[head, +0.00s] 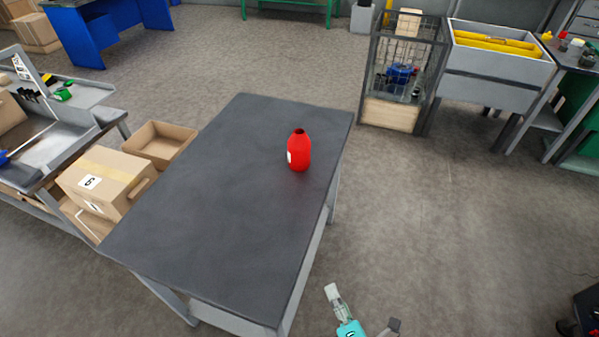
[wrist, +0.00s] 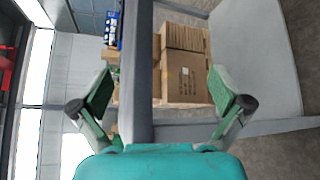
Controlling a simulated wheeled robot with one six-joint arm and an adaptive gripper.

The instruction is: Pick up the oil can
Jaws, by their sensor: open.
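The oil can is a red bottle-like can (head: 299,151) with a dark opening on top and a white label on its left side. It stands upright on the dark grey table (head: 210,220), near the right edge. My gripper (head: 362,306) shows at the bottom of the head view, low and to the right of the table's front, well apart from the can. In the wrist view my gripper (wrist: 162,95) has its two green fingers spread wide, with nothing held between them. The oil can is not seen in the wrist view.
Cardboard boxes (head: 108,182) stand left of the table, by a grey workbench. A wire cage cart (head: 400,75) and a grey bin (head: 495,62) with yellow contents stand at the back right. The table is otherwise bare. Floor right of it is clear.

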